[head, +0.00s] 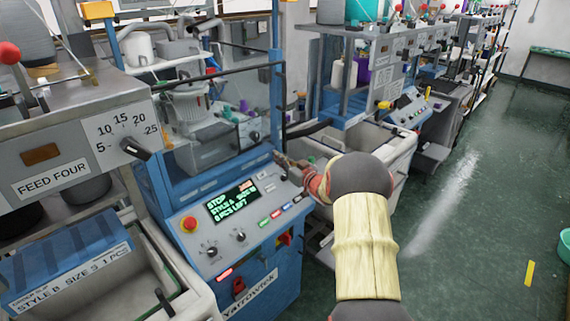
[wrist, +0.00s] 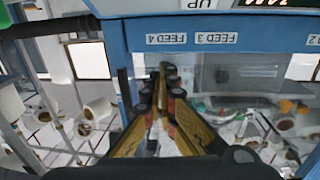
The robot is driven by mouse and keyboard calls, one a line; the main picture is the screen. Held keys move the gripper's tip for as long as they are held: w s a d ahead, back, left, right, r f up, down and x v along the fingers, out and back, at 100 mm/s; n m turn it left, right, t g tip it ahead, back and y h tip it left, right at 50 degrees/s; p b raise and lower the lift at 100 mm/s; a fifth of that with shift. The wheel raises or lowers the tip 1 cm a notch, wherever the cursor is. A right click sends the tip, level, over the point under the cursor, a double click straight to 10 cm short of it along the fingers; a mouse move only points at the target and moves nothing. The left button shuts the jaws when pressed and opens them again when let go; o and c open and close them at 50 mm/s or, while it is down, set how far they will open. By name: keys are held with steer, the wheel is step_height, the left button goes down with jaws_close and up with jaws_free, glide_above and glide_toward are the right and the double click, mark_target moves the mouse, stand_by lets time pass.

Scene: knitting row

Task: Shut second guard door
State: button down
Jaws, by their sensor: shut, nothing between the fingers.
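The blue knitting machine (head: 262,285) with the lit control panel stands at centre left in the head view. A clear guard pane (head: 222,105) with a dark top rail is above its panel; I cannot tell whether it is fully shut. My gripper (head: 284,161) is by the panel's upper right corner, beside the machine's right post. In the wrist view my gripper (wrist: 167,70) has its fingers together and empty, in front of a clear pane (wrist: 235,80) below a blue beam (wrist: 230,35). Contact with the pane cannot be told.
Another machine (head: 345,125) stands close to the right, with a pale bin (head: 385,145) at its front. A grey FEED FOUR unit (head: 70,150) is at the near left. The green floor aisle (head: 470,200) on the right is mostly clear, with a yellow strip (head: 529,273) on it.

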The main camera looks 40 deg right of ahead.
steer(key=shift+w, duration=0.25)
steer(key=shift+w+d, duration=0.15)
steer(key=shift+w, duration=1.45)
steer(key=shift+s+r, duration=0.1)
